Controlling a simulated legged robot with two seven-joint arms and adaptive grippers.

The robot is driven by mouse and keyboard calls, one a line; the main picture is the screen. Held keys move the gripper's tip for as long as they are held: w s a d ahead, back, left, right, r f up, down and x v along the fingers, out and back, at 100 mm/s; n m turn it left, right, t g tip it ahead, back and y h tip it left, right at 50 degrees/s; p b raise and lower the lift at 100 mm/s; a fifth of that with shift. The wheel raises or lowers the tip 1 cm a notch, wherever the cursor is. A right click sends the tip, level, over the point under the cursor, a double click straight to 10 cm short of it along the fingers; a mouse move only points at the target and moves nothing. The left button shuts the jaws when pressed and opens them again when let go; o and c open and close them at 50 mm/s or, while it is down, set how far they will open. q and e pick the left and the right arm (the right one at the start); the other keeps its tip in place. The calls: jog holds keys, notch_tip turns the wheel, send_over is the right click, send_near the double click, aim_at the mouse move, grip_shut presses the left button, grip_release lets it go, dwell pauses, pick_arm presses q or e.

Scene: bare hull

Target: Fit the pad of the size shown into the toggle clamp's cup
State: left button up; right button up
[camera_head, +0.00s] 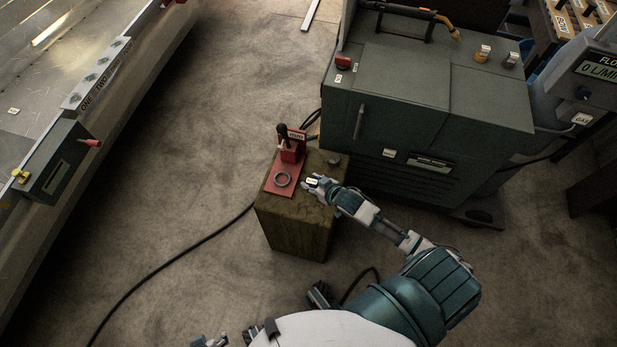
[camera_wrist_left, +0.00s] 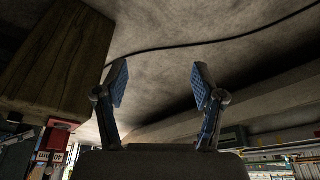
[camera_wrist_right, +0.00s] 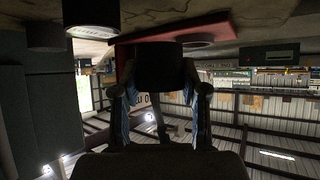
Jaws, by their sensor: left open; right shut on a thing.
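The red toggle clamp (camera_head: 291,151) stands on a wooden block, its dark handle upright. Its ring-shaped cup (camera_head: 282,179) lies on the red base plate and looks empty. Another dark pad (camera_head: 333,160) sits on the block's back right. My left gripper (camera_wrist_left: 157,85) is open and empty.
The wooden block (camera_head: 290,228) stands on bare floor. A large green-grey machine (camera_head: 425,95) is close behind and right of it. A cable (camera_head: 170,255) runs across the floor on the left. A hull wall (camera_head: 90,160) borders the far left.

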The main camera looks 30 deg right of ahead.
aim_at(312, 177)
jog(key=w+d, duration=0.2)
jog(key=w, duration=0.1)
jog(key=shift+w+d+f+b, duration=0.25)
jog(key=shift+w+f+b, duration=0.05)
jog(key=shift+f+b, duration=0.1)
jog(key=shift+f, duration=0.2)
notch_tip(312, 177, down, 3)
jog(key=shift+a+r+b, duration=0.1)
jog(key=shift+b, duration=0.55)
pick_arm(q)
jog(key=w+d+r+t+h, duration=0.1)
jog(key=w+d+r+t, duration=0.1)
jog(key=w+t, duration=0.3)
jog(key=w+d, duration=0.1)
jog(key=w, duration=0.2)
jog(key=shift+w, duration=0.4)
jog(key=shift+d, duration=0.15)
pick_arm(e)
jog(key=o, duration=1.1)
pick_arm(q)
jog(key=shift+w, duration=0.1)
